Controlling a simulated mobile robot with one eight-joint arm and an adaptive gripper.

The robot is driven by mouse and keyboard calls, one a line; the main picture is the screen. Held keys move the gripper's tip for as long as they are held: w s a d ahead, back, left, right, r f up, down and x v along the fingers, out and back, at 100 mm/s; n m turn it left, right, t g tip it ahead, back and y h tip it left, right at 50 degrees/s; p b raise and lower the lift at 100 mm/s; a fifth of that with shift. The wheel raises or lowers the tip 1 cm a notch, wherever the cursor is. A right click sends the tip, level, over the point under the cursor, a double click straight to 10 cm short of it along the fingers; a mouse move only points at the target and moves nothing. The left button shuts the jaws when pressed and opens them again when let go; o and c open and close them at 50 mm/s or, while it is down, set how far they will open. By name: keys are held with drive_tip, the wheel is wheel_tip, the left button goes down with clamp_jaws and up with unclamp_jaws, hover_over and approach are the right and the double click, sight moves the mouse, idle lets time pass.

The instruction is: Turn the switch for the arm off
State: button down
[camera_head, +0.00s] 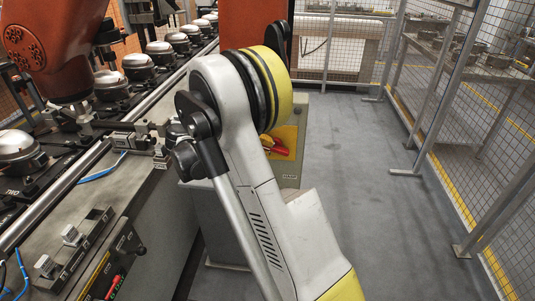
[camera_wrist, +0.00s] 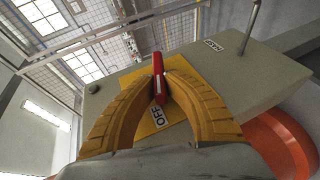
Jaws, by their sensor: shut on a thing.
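The red switch handle (camera_wrist: 158,85) stands on a yellow plate (camera_wrist: 150,130) in the wrist view. A white label reading OFF (camera_wrist: 158,118) is on the plate, close to the handle's lower end in the picture. My gripper (camera_wrist: 161,78) has its two yellow fingers shut on the handle, one on each side. In the head view the red handle (camera_head: 281,150) and part of the yellow plate (camera_head: 288,137) show just right of my arm.
The plate sits on a grey box top (camera_wrist: 213,72). A conveyor with several silver compressors (camera_head: 137,62) runs along the left. Another red switch (camera_head: 114,288) is at the lower left. Mesh fencing (camera_head: 480,125) stands at the right, with clear grey floor (camera_head: 365,180) between.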

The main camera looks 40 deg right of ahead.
drive_tip(key=f+g+h+b, duration=0.1)
drive_tip(key=h+b, duration=0.1)
drive_tip(key=shift+n+b, duration=0.3)
drive_tip(key=shift+n, duration=0.1)
drive_tip(key=shift+r+g+b, duration=0.1)
drive_tip(key=shift+g+b, duration=0.2)
drive_tip(key=shift+h, duration=0.4)
drive_tip(key=c, duration=1.4)
unclamp_jaws()
drive_tip(key=shift+d, duration=0.15)
drive_tip(key=shift+r, duration=0.15)
